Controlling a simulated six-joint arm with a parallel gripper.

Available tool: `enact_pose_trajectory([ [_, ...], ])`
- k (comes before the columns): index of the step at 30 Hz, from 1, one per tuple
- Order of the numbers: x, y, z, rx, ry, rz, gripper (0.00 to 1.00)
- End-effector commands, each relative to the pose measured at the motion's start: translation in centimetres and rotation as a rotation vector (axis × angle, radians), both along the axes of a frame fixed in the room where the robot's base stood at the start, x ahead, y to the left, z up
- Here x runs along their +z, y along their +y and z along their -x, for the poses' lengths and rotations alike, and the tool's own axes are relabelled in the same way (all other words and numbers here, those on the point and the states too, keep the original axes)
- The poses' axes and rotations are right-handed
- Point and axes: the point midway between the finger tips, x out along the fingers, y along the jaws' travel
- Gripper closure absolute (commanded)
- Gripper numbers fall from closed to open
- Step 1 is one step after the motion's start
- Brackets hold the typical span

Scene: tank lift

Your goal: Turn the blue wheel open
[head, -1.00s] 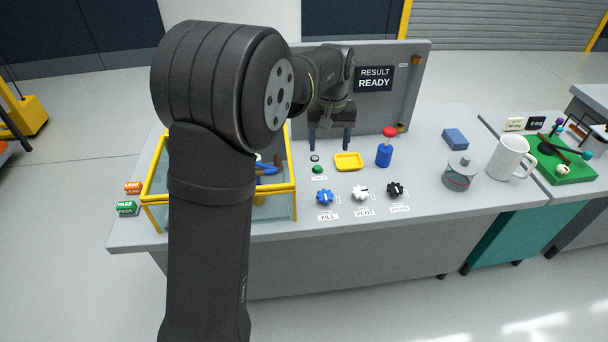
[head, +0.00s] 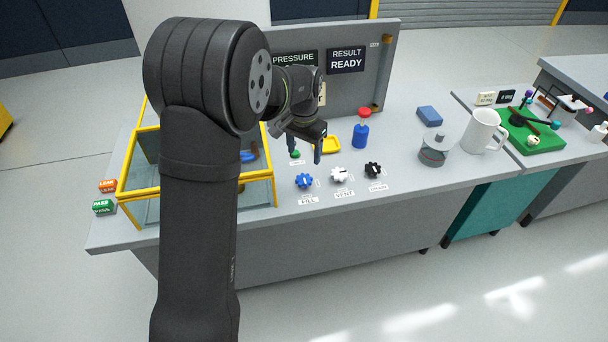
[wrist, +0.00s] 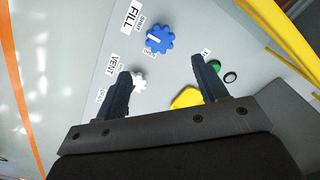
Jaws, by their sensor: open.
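The blue wheel (head: 304,181) is a lobed knob on the grey bench top, just behind the FILL label. A white pointer bar shows on it in the wrist view (wrist: 160,39). My gripper (head: 304,158) is above the bench, behind and above the blue wheel, with its jaws open and empty. In the wrist view the two dark fingers (wrist: 162,78) are spread apart, and the blue wheel lies beyond the fingertips, clear of them. The left finger partly covers the white wheel (wrist: 138,81).
The white VENT wheel (head: 339,174) and a black wheel (head: 373,170) stand to the right. A yellow-framed tank (head: 197,190) stands left. The panel (head: 347,60) reads READY.

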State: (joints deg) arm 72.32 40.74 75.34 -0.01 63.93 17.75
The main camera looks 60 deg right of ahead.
Motion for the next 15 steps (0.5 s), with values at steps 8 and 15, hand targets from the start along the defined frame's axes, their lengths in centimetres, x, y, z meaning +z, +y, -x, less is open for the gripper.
enact_pose_trajectory([
  [8, -6.1, 0.1, 0.0, 0.001, 0.001, -0.003, 0.34],
  [15, -9.3, 0.0, 0.0, 0.001, 0.000, -0.001, 0.34],
])
